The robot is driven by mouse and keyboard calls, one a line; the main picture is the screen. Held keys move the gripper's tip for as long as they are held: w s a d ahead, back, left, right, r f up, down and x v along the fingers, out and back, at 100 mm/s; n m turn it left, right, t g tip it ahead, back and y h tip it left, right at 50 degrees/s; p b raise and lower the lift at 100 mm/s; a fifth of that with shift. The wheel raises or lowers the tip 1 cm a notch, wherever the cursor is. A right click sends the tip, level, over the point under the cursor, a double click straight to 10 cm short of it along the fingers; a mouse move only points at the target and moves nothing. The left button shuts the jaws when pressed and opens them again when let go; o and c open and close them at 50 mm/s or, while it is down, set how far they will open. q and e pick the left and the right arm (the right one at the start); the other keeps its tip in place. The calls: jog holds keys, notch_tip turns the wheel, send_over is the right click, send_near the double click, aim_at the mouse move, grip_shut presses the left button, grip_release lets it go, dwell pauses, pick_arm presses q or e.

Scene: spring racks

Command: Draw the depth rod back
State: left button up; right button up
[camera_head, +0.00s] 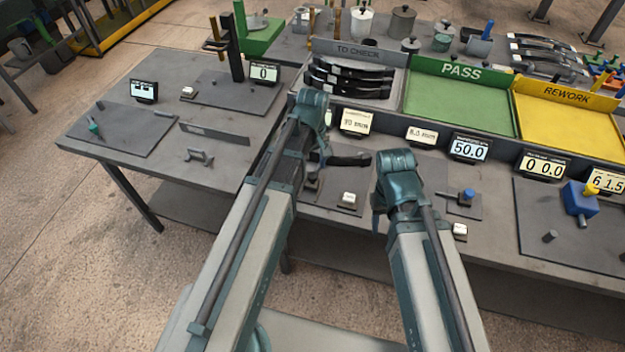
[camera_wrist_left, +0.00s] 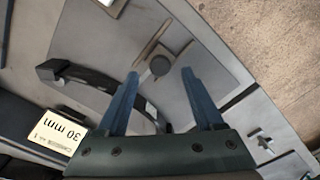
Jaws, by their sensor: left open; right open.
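A slim rod (camera_wrist_left: 152,40), which looks like the depth rod, lies beyond my left fingertips in the left wrist view. A dark round knob or post (camera_wrist_left: 160,65) sits close to its near end; I cannot tell whether they join. My left gripper (camera_wrist_left: 160,73) is open, with the round part between its fingertips in the picture and nothing visibly gripped. A black curved spring (camera_wrist_left: 92,87) lies beside the left finger; its end also shows in the head view (camera_head: 350,160). My right gripper (camera_head: 378,200) is over the bench front, its fingers mostly hidden. The left arm hides the rod in the head view.
A 30 mm card (camera_head: 355,122) stands behind the spring. The TD CHECK rack (camera_head: 358,52), green PASS tray (camera_head: 460,100) and yellow REWORK tray (camera_head: 565,125) line the back. A blue block (camera_head: 578,198) stands at right. The left bench has some bare top.

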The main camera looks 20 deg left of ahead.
aim_at(312, 175)
pick_arm(q)
notch_tip(312, 175, down, 3)
jog(key=shift+f+b, duration=0.2)
jog(key=shift+b, duration=0.95)
pick_arm(e)
notch_tip(312, 175, down, 3)
jog(key=shift+f, duration=0.2)
pick_arm(q)
grip_shut()
